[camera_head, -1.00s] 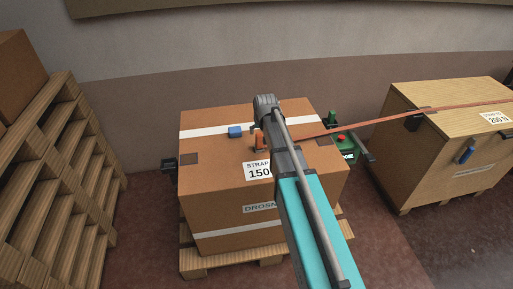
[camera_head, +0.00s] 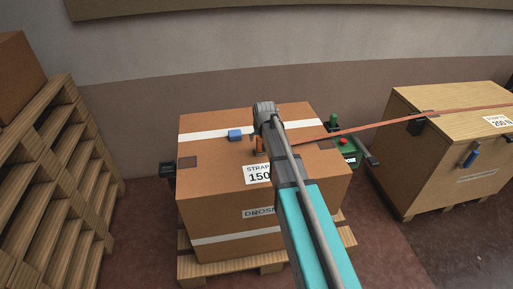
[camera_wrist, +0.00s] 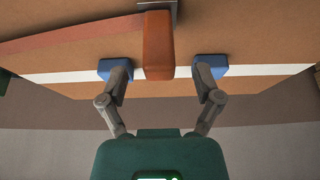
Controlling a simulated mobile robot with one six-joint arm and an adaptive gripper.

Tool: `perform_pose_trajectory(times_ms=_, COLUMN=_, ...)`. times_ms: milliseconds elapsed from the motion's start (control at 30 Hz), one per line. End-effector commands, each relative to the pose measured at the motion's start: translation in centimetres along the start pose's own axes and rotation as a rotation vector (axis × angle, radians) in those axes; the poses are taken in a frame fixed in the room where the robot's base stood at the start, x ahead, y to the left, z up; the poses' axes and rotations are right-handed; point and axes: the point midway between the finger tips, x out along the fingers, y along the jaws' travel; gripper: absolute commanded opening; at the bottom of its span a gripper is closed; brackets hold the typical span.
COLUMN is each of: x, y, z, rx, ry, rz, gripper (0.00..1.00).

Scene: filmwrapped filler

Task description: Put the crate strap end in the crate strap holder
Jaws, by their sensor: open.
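The orange strap end (camera_head: 259,148) is a block on top of the cardboard crate (camera_head: 240,191), partly hidden by my arm in the head view. The wrist view shows the strap end (camera_wrist: 159,45) upright in the picture, between my two blue fingertips. My gripper (camera_wrist: 160,68) is open, one finger on each side with a gap to the block. One blue fingertip (camera_head: 235,134) shows left of my arm in the head view. A dark bracket (camera_head: 167,169) is on the crate's left side; I cannot tell whether it is the strap holder.
The strap (camera_head: 380,125) runs right to a wooden crate (camera_head: 433,165). A green device (camera_head: 345,151) with a red button sits at the cardboard crate's right side. Wooden pallets (camera_head: 50,180) stand at left. A wall is behind.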

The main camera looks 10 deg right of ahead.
Motion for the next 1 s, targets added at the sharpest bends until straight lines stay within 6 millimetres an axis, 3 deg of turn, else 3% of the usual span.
perform_pose_trajectory(times_ms=700, x=4.8, y=0.1, z=0.1, rx=0.001, ry=0.0, rz=0.0, gripper=0.83)
perform_pose_trajectory(times_ms=1000, x=5.2, y=0.2, z=0.1, rx=0.001, ry=0.0, rz=0.0, gripper=0.83)
